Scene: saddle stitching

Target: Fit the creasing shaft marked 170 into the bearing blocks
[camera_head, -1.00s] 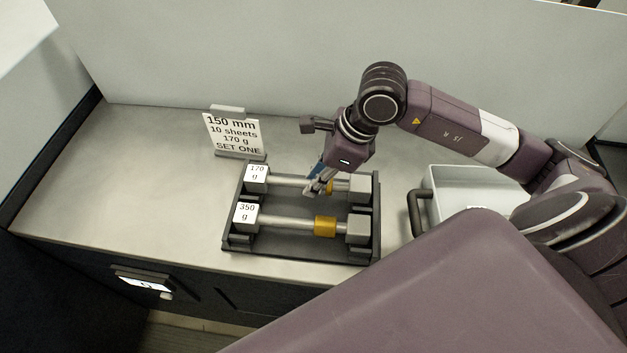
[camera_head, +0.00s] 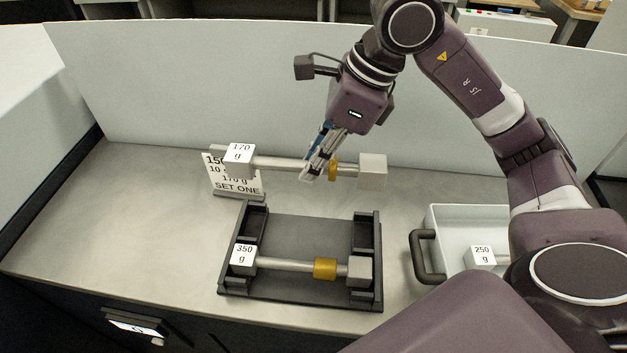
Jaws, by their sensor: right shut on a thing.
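The creasing shaft marked 170 g (camera_head: 282,163) has square end blocks and a yellow collar. My right gripper (camera_head: 312,172) is shut on its bar near the collar and holds it level above the dark rack (camera_head: 300,228). Its left block partly covers the instruction sign. A second shaft marked 350 g (camera_head: 288,264) lies in the front place of the rack; the rack's back place is empty. A block marked 250 g (camera_head: 482,256) shows in the white tray, the rest of it hidden by my arm. My left gripper is not in view.
The instruction sign (camera_head: 238,188) stands behind the rack. The white tray (camera_head: 436,213) with a dark handle (camera_head: 424,256) is to the right. The grey counter (camera_head: 130,215) is clear on the left. A pale panel (camera_head: 180,80) closes the back.

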